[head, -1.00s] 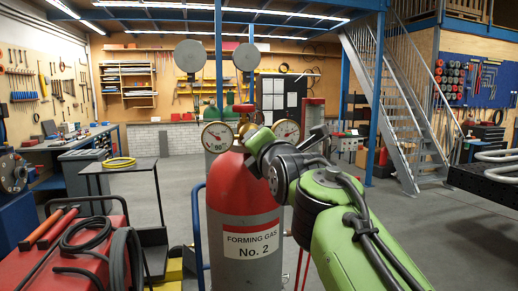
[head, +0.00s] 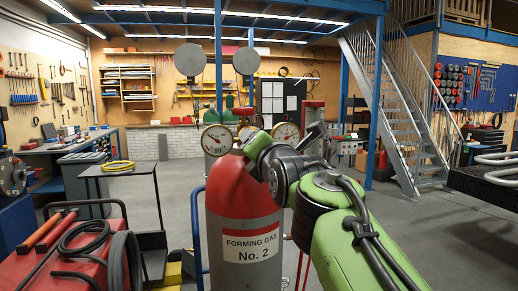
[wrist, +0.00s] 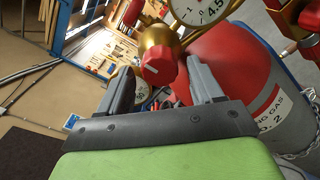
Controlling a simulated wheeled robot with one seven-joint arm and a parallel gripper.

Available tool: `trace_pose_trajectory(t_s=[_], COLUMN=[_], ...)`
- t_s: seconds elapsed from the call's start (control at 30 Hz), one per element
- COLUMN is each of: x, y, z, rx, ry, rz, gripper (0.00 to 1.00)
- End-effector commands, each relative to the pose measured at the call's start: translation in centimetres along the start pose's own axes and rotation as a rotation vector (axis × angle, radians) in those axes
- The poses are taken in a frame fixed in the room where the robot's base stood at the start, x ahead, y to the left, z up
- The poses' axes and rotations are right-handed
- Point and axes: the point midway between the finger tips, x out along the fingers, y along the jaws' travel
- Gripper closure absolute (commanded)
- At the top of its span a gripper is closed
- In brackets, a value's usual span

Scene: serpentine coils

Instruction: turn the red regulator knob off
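The red regulator knob (wrist: 158,68) with a white line on its face sits on a brass regulator body (wrist: 158,38) in the wrist view. My gripper (wrist: 160,76) is open, one finger on each side of the knob in the picture; I see gaps and cannot tell any contact. In the head view my gripper (head: 248,139) is at the regulator between two gauges, the left gauge (head: 217,140) and the right gauge (head: 286,132); the knob is hidden there. The regulator is on a red and grey cylinder (head: 243,195) labelled Forming Gas No. 2.
A red valve handle (head: 243,111) stands just above the gripper. A blue trolley rail (head: 197,235) runs beside the cylinder. A red case with cables (head: 75,255) is at lower left, a small table (head: 120,170) behind it. Metal stairs (head: 395,110) stand at right.

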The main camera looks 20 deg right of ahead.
Motion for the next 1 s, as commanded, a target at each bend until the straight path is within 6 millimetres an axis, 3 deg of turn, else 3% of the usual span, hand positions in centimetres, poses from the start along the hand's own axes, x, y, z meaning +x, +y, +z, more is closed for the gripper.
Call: trace_pose_trajectory(t_s=[0.27, 0.37, 0.8, 1.0], x=[-0.1, -1.1, -12.9, -15.6], y=[0.0, -0.1, -0.1, -0.1], z=[-0.1, -0.1, 0.0, -0.1], rx=[0.001, 0.002, 0.001, 0.0], ry=[0.001, 0.0, -0.003, 0.001], rz=[-0.001, 0.0, 0.001, -0.001], gripper=[0.33, 0.33, 0.33, 0.33])
